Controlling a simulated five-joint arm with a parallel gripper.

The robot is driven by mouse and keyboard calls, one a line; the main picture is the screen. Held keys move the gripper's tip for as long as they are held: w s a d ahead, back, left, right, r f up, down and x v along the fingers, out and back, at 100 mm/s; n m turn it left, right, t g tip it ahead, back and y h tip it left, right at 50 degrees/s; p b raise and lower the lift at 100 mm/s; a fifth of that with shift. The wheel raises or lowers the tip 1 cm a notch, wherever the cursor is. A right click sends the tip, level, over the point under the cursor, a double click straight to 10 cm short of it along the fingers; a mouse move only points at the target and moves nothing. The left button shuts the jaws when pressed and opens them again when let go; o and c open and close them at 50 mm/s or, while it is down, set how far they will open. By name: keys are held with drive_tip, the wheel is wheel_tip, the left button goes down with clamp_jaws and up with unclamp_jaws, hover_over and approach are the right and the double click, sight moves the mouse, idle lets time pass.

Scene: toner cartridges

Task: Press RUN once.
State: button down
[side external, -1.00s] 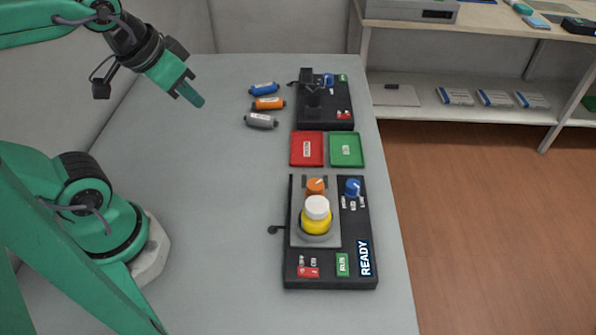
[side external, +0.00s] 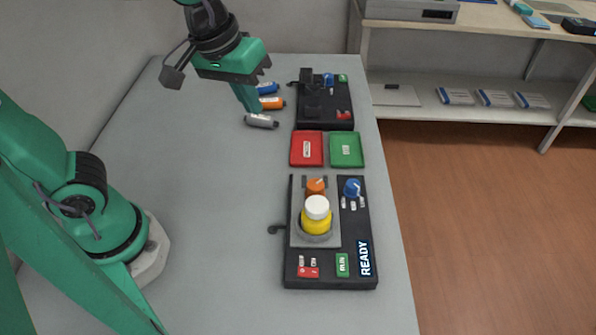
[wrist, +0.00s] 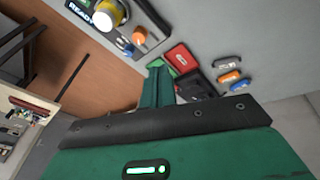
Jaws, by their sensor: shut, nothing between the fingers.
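The green RUN button (side external: 342,265) sits at the near edge of the black near machine (side external: 294,268), between a red switch (side external: 308,271) and a display reading READY (side external: 365,258). A yellow bottle with a white cap (side external: 317,215) stands upright on this machine's grey plate. My gripper (side external: 252,104) is shut and empty, above the table by the cartridges, well behind and to the left of the button. In the wrist view its closed fingers (wrist: 158,88) show, and the READY display (wrist: 80,14) is partly cut off.
A second black machine (side external: 340,115) stands at the back, with blue, orange and grey (side external: 261,121) cartridges left of it. A red tray (side external: 307,149) and a green tray (side external: 346,149) lie between the machines. The table left of the near machine is clear.

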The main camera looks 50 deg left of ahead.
drive_tip(key=w+d+f+n+g, duration=0.2)
drive_tip(key=d+n, duration=0.1)
drive_tip(key=d, duration=0.8)
drive_tip(key=n+g+y, duration=0.1)
drive_tip(key=n, duration=0.2)
hover_over(342, 263)
wheel_tip(342, 263, down, 5)
wheel_tip(342, 263, down, 14)
idle(0.3)
